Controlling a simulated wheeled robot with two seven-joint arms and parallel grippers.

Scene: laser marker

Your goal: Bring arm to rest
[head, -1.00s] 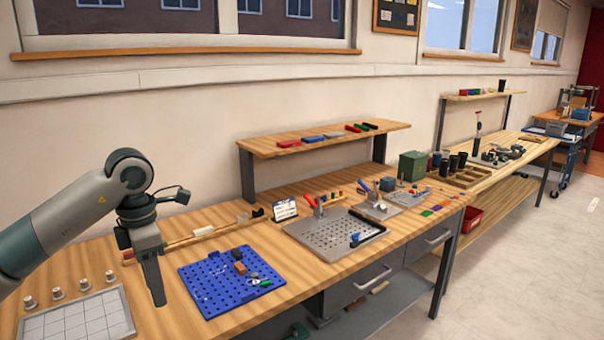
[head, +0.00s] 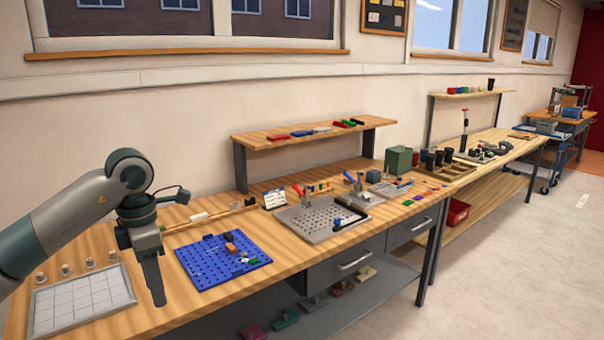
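My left arm comes in from the left, bent at a grey joint. Its gripper (head: 155,285) points straight down over the left part of the wooden workbench (head: 140,320), between a white gridded tray and a blue pegboard. The fingers look close together and nothing shows between them, but from this side I cannot tell whether they are open or shut. My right arm and gripper are not in view.
The gridded tray (head: 80,305) lies to the left of the gripper, with several small knobs behind it. The blue pegboard (head: 222,262) with small parts is to the right. A grey perforated plate (head: 318,218) and a raised shelf (head: 310,137) are farther right. Open floor (head: 530,250) lies right.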

